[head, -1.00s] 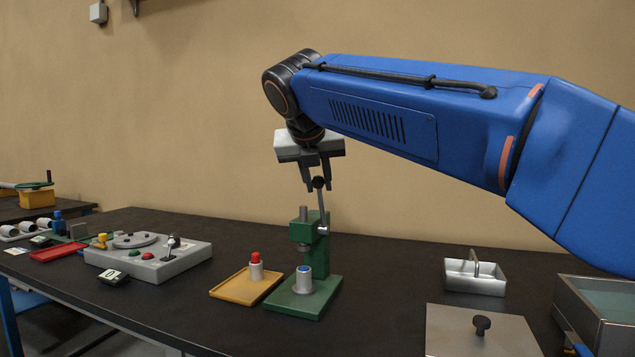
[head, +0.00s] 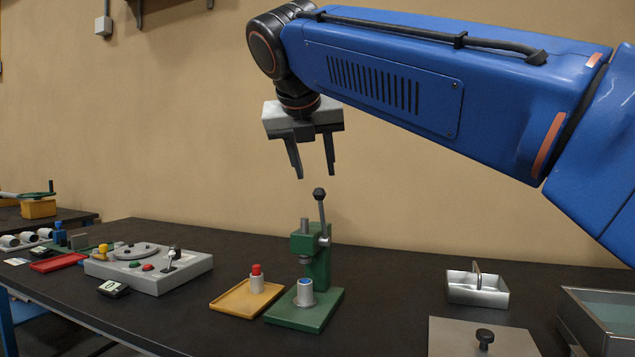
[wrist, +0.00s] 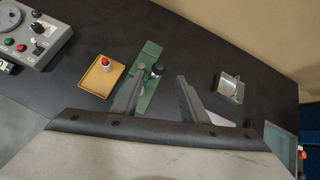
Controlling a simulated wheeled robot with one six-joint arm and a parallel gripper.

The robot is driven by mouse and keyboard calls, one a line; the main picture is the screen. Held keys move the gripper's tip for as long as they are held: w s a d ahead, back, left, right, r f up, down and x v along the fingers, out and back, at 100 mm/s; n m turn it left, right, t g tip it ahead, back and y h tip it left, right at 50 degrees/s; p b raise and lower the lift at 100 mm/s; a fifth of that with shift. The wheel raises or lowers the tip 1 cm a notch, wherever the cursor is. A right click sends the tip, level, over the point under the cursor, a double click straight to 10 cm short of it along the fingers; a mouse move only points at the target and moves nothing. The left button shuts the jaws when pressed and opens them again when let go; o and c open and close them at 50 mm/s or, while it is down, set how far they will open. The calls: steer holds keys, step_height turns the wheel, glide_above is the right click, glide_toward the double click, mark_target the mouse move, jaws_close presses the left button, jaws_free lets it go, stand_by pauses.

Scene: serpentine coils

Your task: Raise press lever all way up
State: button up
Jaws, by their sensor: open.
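The green press (head: 318,268) stands on the dark bench. Its lever (head: 322,215) is a grey rod with a black ball knob (head: 319,194), and it points steeply up with a slight lean to the left. My gripper (head: 314,174) is open and empty above the knob, apart from it. In the wrist view the knob (wrist: 157,70) shows between the two fingers of my gripper (wrist: 163,75), with the green press base (wrist: 150,97) below, partly hidden by the left finger. A grey cup with a blue top (head: 305,290) sits on the press base.
A yellow tray (head: 232,302) with a red-topped peg (head: 257,279) lies left of the press. A grey control box (head: 160,273) is farther left. A metal bin with a handle (head: 478,290) and a knobbed lid (head: 460,338) lie to the right. The air around the lever is clear.

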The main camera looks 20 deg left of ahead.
steer(key=v, duration=0.8)
steer(key=shift+s, duration=0.1)
